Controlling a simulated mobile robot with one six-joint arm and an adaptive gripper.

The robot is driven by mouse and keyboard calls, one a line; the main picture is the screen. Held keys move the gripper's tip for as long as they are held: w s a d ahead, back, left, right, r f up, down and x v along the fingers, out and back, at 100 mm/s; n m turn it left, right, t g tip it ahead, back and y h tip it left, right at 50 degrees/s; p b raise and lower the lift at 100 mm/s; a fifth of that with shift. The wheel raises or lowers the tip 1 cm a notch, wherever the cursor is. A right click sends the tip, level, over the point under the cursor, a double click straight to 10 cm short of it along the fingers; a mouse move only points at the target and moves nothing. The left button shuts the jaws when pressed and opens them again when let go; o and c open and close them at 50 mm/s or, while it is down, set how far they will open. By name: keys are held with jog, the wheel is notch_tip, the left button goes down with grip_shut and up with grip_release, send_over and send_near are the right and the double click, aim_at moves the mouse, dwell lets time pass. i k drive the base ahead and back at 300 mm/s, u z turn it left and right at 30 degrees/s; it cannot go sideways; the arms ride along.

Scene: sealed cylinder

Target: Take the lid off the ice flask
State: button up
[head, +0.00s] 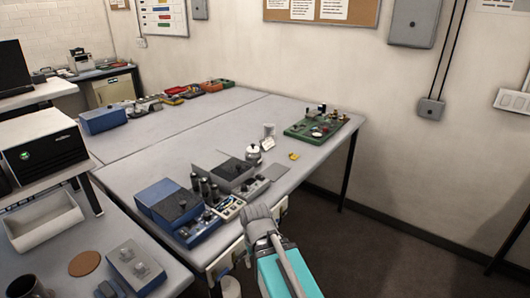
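A small pale, rounded vessel (253,154) with a dark knob on top stands upright on the grey bench (170,150); it looks like the ice flask with its lid on. It is too small to make out the lid's seam. My gripper (257,212) is grey, at the end of my teal arm. It is at the bench's near right edge, in front of the vessel and apart from it in the picture. The fingers are seen from behind and merge together, so their opening is not clear. I see nothing held in it.
A pale cup (268,131) stands just behind the vessel, with a small yellow item (293,156) to its right. Grey instruments (232,172) and a blue box (168,203) crowd the left. A green tray (300,131) with small parts lies farther back. The bench middle is clear.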

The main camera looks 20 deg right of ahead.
aim_at(253, 149)
jog(key=z, duration=0.4)
jog(key=k, duration=0.5)
jog(key=z, duration=0.9)
jog(key=k, duration=0.75)
jog(key=z, duration=0.25)
jog(key=i, duration=1)
jog(key=u, duration=1.05)
jog(key=i, duration=1.4)
jog(key=u, duration=0.45)
